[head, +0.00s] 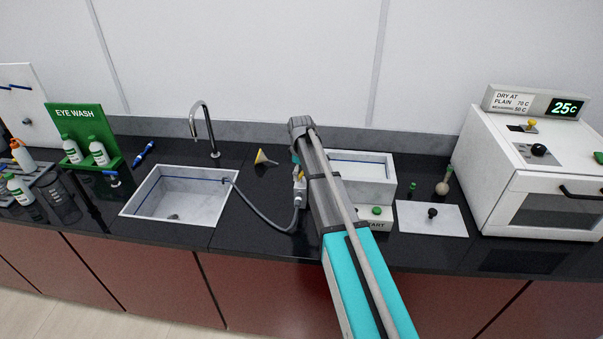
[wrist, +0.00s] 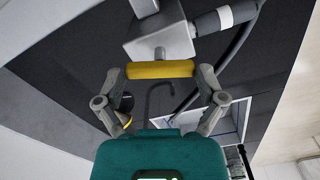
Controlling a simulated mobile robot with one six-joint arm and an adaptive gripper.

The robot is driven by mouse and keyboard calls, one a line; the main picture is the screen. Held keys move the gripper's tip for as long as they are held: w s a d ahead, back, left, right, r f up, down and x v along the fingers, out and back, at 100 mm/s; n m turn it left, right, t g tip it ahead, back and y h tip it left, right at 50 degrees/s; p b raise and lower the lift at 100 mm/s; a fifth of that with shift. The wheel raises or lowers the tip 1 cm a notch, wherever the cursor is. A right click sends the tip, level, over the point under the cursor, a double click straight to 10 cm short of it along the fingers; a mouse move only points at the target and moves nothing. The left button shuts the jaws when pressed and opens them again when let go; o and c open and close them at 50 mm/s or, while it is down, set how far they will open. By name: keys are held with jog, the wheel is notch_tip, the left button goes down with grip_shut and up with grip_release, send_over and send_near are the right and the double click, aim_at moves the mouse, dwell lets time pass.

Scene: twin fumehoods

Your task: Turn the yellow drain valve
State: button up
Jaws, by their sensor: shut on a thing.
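The yellow drain valve handle (wrist: 148,70) is a short bar in the wrist view, lying crosswise on a stem below a grey valve block (wrist: 158,38). My gripper (wrist: 161,72) is shut on this handle, with one finger at each end of the bar. In the head view the grey valve body (head: 299,190) shows just left of my arm, by the white basin unit. A grey hose (head: 262,213) runs from it to the sink.
The sink (head: 152,212) with its tap (head: 207,130) is to the left. The white basin unit (head: 372,168) is just right of my arm, and a white oven (head: 530,185) is farther right.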

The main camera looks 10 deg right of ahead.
jog(key=shift+n, duration=1.3)
jog(key=o, duration=0.8)
